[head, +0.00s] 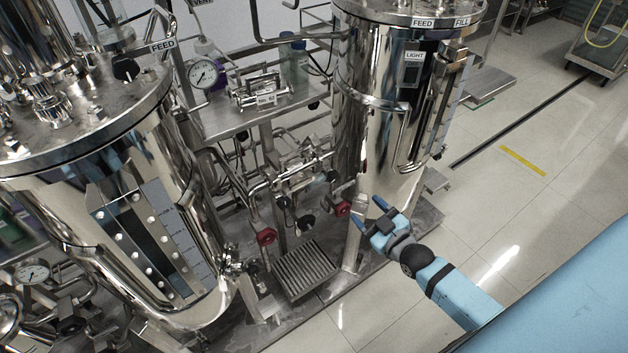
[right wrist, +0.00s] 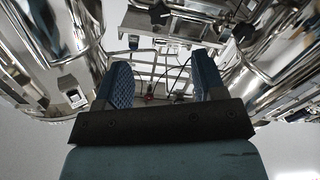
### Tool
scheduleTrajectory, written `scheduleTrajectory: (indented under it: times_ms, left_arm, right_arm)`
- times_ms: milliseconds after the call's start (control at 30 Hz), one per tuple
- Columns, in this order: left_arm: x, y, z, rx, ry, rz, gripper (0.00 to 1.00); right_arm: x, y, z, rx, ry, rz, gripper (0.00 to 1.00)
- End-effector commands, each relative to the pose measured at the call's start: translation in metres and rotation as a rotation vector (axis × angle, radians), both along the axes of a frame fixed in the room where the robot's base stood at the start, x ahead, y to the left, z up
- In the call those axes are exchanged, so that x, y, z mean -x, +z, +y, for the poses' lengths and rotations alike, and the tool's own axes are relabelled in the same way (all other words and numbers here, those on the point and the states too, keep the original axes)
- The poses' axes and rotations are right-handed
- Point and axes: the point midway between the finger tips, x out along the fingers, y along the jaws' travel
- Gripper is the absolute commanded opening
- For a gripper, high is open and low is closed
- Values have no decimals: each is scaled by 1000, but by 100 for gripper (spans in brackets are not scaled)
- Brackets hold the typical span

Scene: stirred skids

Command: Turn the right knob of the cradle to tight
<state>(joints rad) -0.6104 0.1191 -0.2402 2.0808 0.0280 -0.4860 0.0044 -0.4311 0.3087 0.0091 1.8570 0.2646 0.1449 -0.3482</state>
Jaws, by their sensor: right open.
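The cradle (head: 262,92) looks like the metal frame with a small label on the steel shelf between the two tanks. A dark knob (head: 313,104) shows at the shelf's right front edge and another dark knob (head: 243,135) at its left. In the right wrist view, two dark star-shaped knobs show high up, one near the middle (right wrist: 160,14) and one to the right (right wrist: 243,32). Their setting cannot be read. My right gripper (head: 369,212) is open and empty, low in front of the right tank, apart from the knobs. My left gripper is not in view.
A large steel tank (head: 400,120) stands close behind my right gripper, another tank (head: 90,180) at left. Between them are pipes, red handles (head: 266,236) and a grated step (head: 305,270).

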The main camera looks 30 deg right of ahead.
Motion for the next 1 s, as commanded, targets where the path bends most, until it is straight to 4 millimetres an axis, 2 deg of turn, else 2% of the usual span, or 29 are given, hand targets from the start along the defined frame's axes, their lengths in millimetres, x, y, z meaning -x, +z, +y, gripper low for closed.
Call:
scheduleTrajectory:
  times_ms: [167,267,700,833,1000]
  left_arm:
    - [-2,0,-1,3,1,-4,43]
    - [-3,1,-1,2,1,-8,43]
    - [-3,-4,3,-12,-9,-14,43]
    - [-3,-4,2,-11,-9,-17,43]
    - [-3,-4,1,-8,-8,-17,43]
  right_arm:
    - [-8,0,-3,6,-4,-13,64]
    - [-21,1,-2,6,-4,-15,64]
    - [-110,0,5,5,-4,-13,64]
    - [-127,0,7,5,-3,-11,64]
    - [-138,0,7,5,-4,-10,64]
